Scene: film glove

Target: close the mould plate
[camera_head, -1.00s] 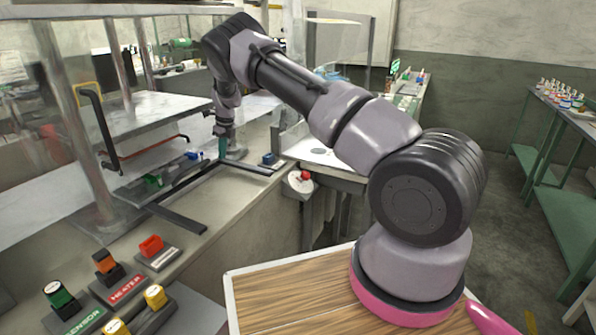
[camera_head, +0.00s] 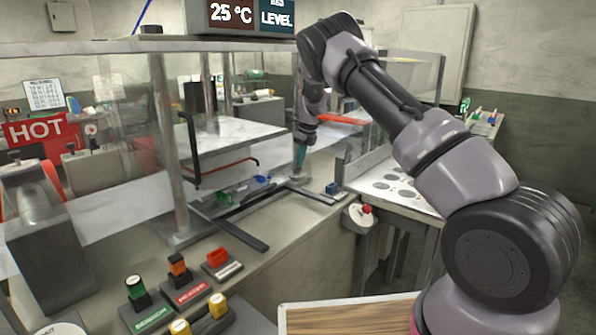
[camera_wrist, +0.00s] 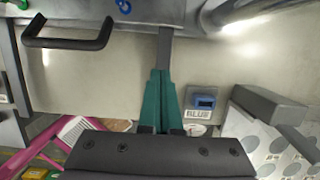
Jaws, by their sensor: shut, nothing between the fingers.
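A pale flat plate (camera_head: 235,136), likely the mould plate, is raised level between steel posts above the counter in the head view. A black bar handle (camera_head: 190,150) stands at its left and a red-and-black bar (camera_head: 225,168) runs below its front edge. A dark frame (camera_head: 243,236) lies on the counter beneath. My gripper (camera_head: 300,158) points down near the right end of this frame, apart from the plate. In the wrist view its teal fingers (camera_wrist: 162,100) are together and empty. A black handle (camera_wrist: 68,42) shows at upper left there; I cannot tell which part it belongs to.
Labelled switches (camera_head: 187,283) line the counter front. A small blue block (camera_head: 332,188) sits right of my gripper; the wrist view shows a blue item labelled BLUE (camera_wrist: 204,102). A red button (camera_head: 366,209) is at the counter's right edge. Clear panels and posts crowd the left.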

